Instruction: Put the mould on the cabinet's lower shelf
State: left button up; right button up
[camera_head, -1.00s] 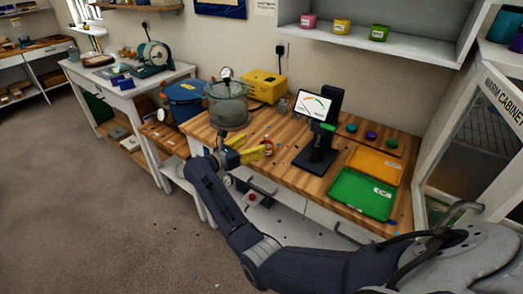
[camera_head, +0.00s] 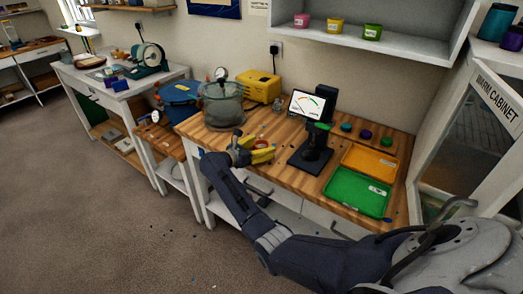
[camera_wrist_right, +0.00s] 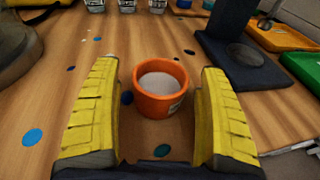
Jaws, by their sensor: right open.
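The mould appears to be the round orange cup (camera_wrist_right: 160,90) with pale material inside, standing upright on the wooden bench in the right wrist view. My right gripper (camera_wrist_right: 160,78) is open, with its yellow fingers on either side of the cup and a gap at each side. In the head view my right gripper (camera_head: 262,150) is low over the bench's front edge and mostly hides the cup. The warm cabinet (camera_head: 497,97) stands at the right; its lower shelf is not clear to see. My left gripper is not in view.
A dark stand (camera_head: 312,155) with a display is right of the gripper. A green tray (camera_head: 357,192) and an orange tray (camera_head: 372,162) lie further right. A clear pressure pot (camera_head: 222,105) stands behind left. Small coloured spots dot the bench.

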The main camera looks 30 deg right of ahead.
jog(key=c, duration=1.3)
jog(key=shift+r, duration=0.1)
